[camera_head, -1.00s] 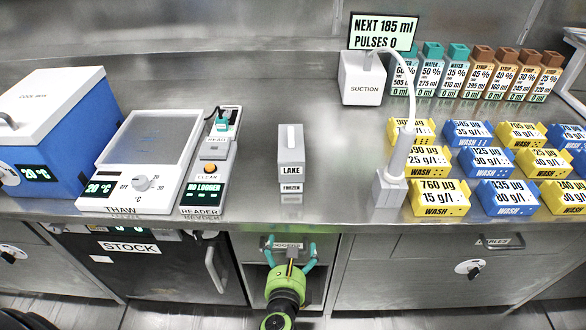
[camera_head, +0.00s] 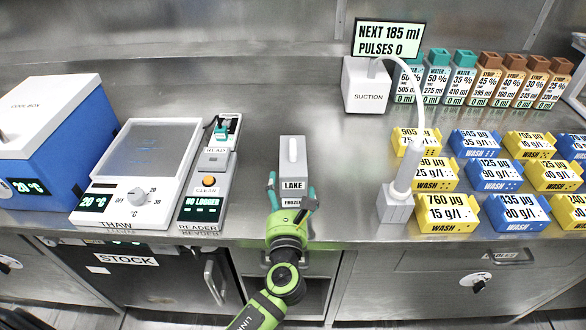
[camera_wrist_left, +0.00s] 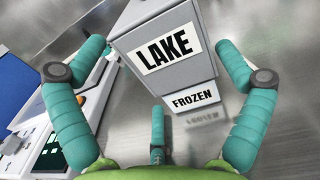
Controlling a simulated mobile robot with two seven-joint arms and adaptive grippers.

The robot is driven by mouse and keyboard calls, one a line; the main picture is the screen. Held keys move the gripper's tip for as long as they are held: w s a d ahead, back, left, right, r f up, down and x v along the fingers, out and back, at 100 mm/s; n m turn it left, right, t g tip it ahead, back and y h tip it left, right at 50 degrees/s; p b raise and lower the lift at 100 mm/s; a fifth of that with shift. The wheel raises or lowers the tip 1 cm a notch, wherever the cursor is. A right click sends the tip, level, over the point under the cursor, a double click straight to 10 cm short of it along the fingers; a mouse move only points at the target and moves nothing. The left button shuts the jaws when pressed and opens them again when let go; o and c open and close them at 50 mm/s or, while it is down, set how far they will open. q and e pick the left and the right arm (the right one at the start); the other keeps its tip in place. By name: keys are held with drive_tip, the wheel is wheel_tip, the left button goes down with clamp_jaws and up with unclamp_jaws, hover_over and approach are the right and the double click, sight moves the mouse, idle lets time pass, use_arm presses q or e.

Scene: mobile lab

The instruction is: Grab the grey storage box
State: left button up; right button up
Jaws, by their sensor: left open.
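The grey storage box (camera_head: 293,162) stands upright on the steel bench in the head view, with labels LAKE and FROZEN on its front and a pale raised handle on top. In the left wrist view the box (camera_wrist_left: 168,72) fills the upper middle. My left gripper (camera_head: 291,196) is open in front of the box, its teal fingers spread to either side of the lower front. In the left wrist view the fingers (camera_wrist_left: 165,75) show with gaps to the box, and I see no clear contact. My right gripper is not in view.
A thaw plate (camera_head: 150,150) and a reader (camera_head: 200,205) stand left of the box, beside a blue cool box (camera_head: 75,130). A suction unit (camera_head: 368,85) and its white nozzle (camera_head: 398,200) stand to the right. Bare steel lies directly around the box.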

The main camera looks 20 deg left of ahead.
use_arm(q)
drive_tip(key=x, duration=0.5)
drive_tip(key=shift+d+r, duration=0.1)
drive_tip(key=shift+d, duration=0.05)
drive_tip(key=shift+s, duration=0.1)
drive_tip(key=c, duration=1.3)
drive_tip(key=shift+o, duration=0.2)
drive_tip(key=shift+r+p, duration=0.15)
drive_tip(key=shift+p, duration=0.2)
